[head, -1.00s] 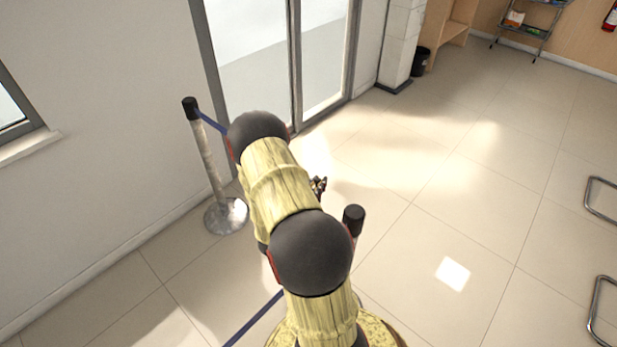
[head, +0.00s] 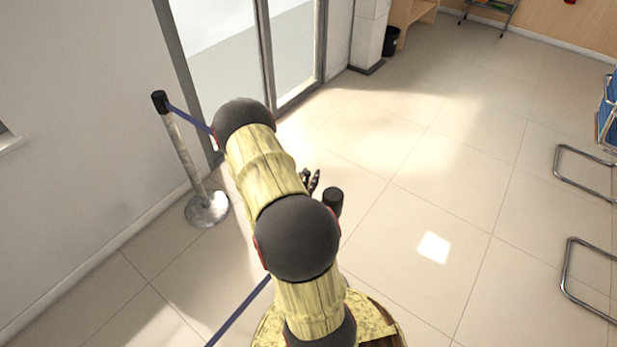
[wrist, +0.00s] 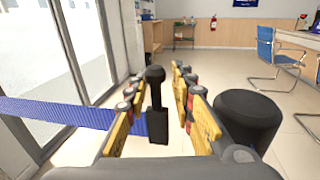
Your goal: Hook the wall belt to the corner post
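The wall belt is a blue strap that leaves the black top of the wall-side post (head: 181,150) and runs taut behind my arm. In the wrist view the belt (wrist: 65,112) comes in from the left to its black end clip (wrist: 157,122), which has a round knob. My gripper (head: 310,181) holds the clip in mid-air between its yellow fingers, which also show in the wrist view (wrist: 158,88); the exact contact is hard to see. The corner post's black top (head: 333,199) is close right of the gripper, also in the wrist view (wrist: 246,118), apart from the clip.
Another blue belt (head: 238,312) runs to the lower left, partly behind my arm. Glass doors (head: 285,55) and a wall stand on the left. Metal-framed chairs (head: 585,172) stand on the right. The tiled floor (head: 440,150) between is clear.

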